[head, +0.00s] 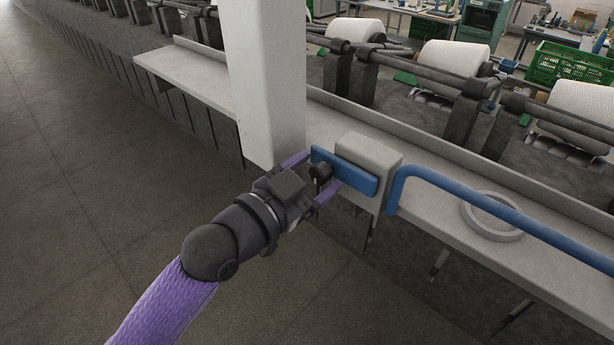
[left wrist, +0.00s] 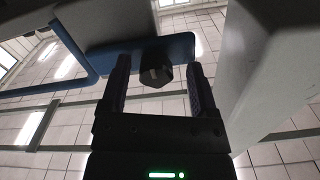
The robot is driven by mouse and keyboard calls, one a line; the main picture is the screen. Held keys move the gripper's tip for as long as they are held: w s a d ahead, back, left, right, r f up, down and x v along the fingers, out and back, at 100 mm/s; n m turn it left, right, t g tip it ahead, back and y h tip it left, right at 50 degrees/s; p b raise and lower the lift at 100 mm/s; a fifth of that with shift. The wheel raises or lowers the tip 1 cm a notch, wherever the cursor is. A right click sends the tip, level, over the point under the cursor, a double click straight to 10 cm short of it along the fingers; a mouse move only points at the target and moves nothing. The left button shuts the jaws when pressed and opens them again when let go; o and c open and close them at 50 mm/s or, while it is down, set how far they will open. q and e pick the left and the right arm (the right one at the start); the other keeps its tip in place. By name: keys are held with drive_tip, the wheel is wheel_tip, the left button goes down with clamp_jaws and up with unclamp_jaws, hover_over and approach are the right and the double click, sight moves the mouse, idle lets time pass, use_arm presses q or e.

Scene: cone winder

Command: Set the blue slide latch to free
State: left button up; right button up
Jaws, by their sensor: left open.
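The blue slide latch (head: 352,176) is a flat blue bar on a pale grey block, with a dark round knob (head: 321,172) near its left end. My left gripper (head: 312,177) is at the latch, open, with one purple finger on each side of the knob. In the left wrist view the knob (left wrist: 154,74) sits between the tips of the left gripper (left wrist: 158,82), with gaps on both sides. The blue latch bar (left wrist: 172,47) lies just beyond it there. My right gripper is in neither view.
A blue rail (head: 480,201) runs right from beside the grey block (head: 375,154). A thick white post (head: 265,80) stands just left of the latch. A grey ring (head: 491,215) lies on the ledge. White yarn cones (head: 455,62) sit behind. The floor (head: 90,190) at left is clear.

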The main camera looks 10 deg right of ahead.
use_arm(q)
drive_tip(key=b+v, duration=0.2)
drive_tip(key=v, duration=0.7)
drive_tip(key=shift+s+a, duration=0.25)
drive_tip(key=shift+a, duration=0.1)
